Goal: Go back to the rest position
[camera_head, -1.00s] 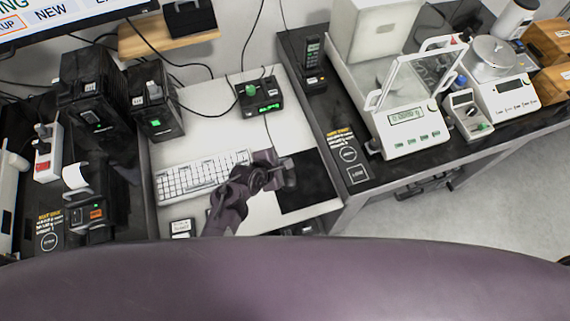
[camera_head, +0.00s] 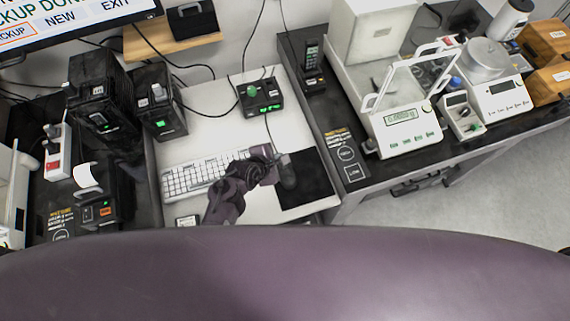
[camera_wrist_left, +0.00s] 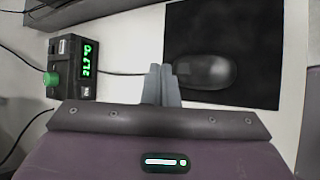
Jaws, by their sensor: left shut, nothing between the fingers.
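My left gripper (camera_head: 277,160) is over the white desk, between the white keyboard (camera_head: 195,178) and the black mouse (camera_head: 288,172). In the left wrist view its fingers (camera_wrist_left: 162,84) are together, with nothing between them. The mouse (camera_wrist_left: 205,72) lies on the black mouse pad (camera_wrist_left: 265,35), just beyond the fingertips and to their right. Whether the fingers touch the mouse is hard to tell. My right gripper is not in view.
A black box with a green knob (camera_head: 252,93) stands behind the gripper. Black devices (camera_head: 155,105) and a small printer (camera_head: 100,205) stand at the left. A balance (camera_head: 408,135) stands on the black table at the right. A monitor (camera_head: 70,22) hangs at the upper left.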

